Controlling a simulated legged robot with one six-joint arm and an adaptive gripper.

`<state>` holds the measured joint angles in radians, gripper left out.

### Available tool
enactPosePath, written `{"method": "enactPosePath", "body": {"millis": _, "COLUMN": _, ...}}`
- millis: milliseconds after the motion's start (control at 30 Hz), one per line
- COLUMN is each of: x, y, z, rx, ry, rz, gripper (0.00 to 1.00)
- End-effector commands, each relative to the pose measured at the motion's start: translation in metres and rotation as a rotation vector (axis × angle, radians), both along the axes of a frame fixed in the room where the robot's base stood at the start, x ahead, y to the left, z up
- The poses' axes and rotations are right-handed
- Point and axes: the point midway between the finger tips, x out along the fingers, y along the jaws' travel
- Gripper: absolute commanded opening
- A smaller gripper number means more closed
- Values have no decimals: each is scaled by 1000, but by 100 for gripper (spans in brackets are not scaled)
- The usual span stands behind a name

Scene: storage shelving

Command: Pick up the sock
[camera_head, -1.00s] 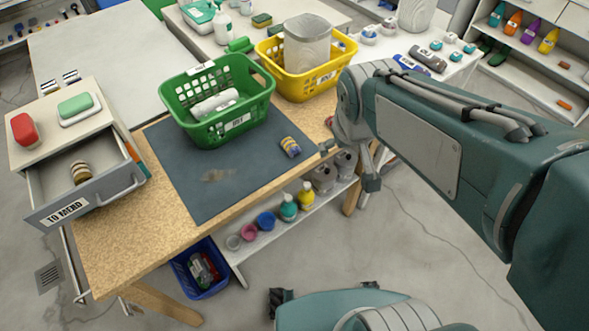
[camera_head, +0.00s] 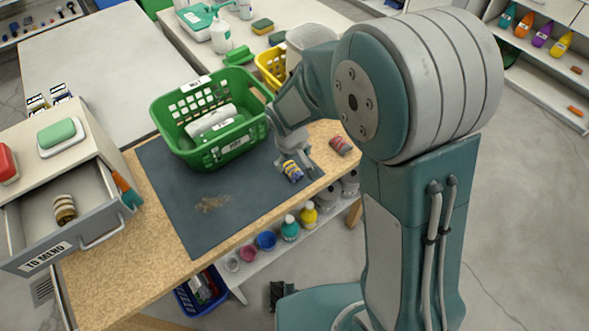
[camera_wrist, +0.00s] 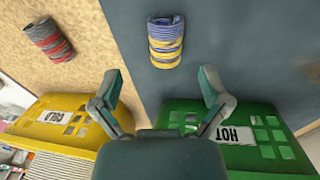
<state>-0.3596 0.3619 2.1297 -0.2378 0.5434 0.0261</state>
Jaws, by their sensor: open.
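A rolled blue-and-yellow striped sock (camera_head: 292,171) lies on the dark mat (camera_head: 180,185) near its right corner. In the wrist view this sock (camera_wrist: 165,42) is ahead of my open, empty gripper (camera_wrist: 161,84), between the lines of its two fingers and apart from them. In the head view my gripper is beside and above it, partly hidden by my arm. A red-and-grey rolled sock (camera_head: 341,145) lies on the bare wood to its right; it also shows in the wrist view (camera_wrist: 48,38). A brown-and-cream striped rolled sock (camera_head: 64,209) lies in the open drawer.
A green basket (camera_head: 165,130) labelled HOT, holding a light bundle, stands on the mat just left of my gripper. A yellow basket (camera_head: 268,68) is behind, partly hidden by my arm. The open drawer (camera_head: 48,253) labelled TO MEND is at left.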

Motion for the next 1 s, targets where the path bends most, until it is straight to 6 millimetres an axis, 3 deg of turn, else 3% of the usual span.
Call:
{"method": "enactPosePath", "body": {"millis": 433, "x": 9, "y": -2, "z": -52, "rx": 1, "ry": 0, "rz": -1, "gripper": 96}}
{"method": "enactPosePath", "body": {"millis": 733, "x": 10, "y": -1, "z": -57, "rx": 1, "ry": -2, "rz": -1, "gripper": 96}}
{"method": "enactPosePath", "body": {"millis": 767, "x": 10, "y": -1, "z": -57, "rx": 1, "ry": -2, "rz": -1, "gripper": 87}}
{"method": "enactPosePath", "body": {"millis": 800, "x": 10, "y": -1, "z": -57, "rx": 1, "ry": -2, "rz": -1, "gripper": 69}}
{"method": "enactPosePath", "body": {"millis": 900, "x": 10, "y": -1, "z": -57, "rx": 1, "ry": -2, "rz": -1, "gripper": 28}}
{"method": "enactPosePath", "body": {"millis": 1000, "x": 10, "y": -1, "z": -57, "rx": 1, "ry": -1, "rz": -1, "gripper": 22}}
